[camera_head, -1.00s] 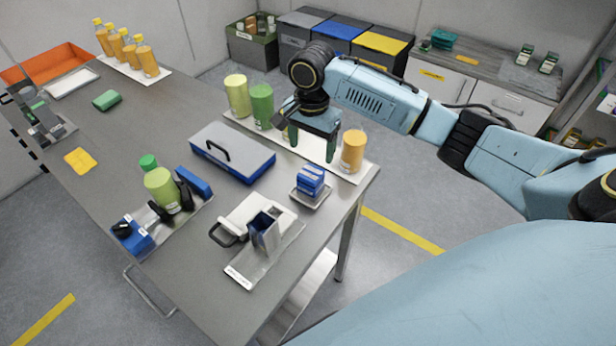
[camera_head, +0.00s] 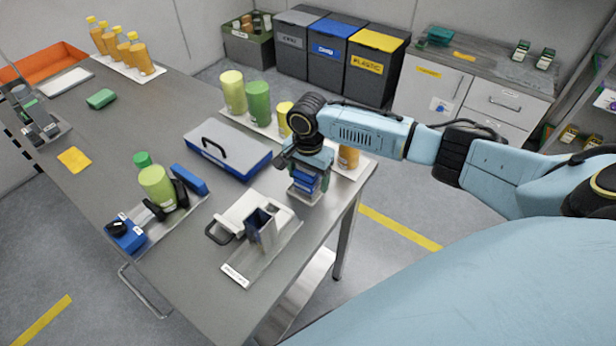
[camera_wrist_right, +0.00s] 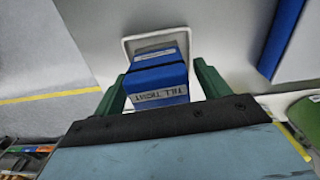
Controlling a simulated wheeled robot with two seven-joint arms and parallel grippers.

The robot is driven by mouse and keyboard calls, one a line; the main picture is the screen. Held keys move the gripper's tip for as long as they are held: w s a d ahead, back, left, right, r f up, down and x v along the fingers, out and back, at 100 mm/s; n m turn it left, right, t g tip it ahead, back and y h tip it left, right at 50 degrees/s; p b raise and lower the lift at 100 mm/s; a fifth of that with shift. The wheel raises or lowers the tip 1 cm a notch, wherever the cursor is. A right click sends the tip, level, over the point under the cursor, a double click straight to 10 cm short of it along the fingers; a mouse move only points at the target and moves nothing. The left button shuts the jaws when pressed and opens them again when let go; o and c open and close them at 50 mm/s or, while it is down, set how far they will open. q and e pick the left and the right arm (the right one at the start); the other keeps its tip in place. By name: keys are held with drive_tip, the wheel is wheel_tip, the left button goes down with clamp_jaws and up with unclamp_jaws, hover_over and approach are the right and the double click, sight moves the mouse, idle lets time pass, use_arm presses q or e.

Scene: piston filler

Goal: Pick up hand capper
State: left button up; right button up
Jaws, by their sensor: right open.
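The hand capper appears to be the blue block (camera_head: 304,184) with a dark band, standing on a small white tray (camera_head: 302,198) near the table's right edge. In the right wrist view the blue block (camera_wrist_right: 157,78) carries a label reading "TILL TIGHT". My right gripper (camera_head: 309,178) points down over the block. In the wrist view its green fingers (camera_wrist_right: 161,88) stand open on either side of the block, with no clear grip on it. The gripper partly hides the block's top in the head view. My left gripper is not in view.
A blue-and-grey case (camera_head: 228,150) lies to the left. Several filled bottles stand on a white strip behind, one orange bottle (camera_head: 348,158) close to my right wrist. Bare table (camera_head: 225,195) lies between case and fixture.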

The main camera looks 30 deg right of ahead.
drive_tip(key=shift+r, duration=0.1)
drive_tip(key=c, duration=1.3)
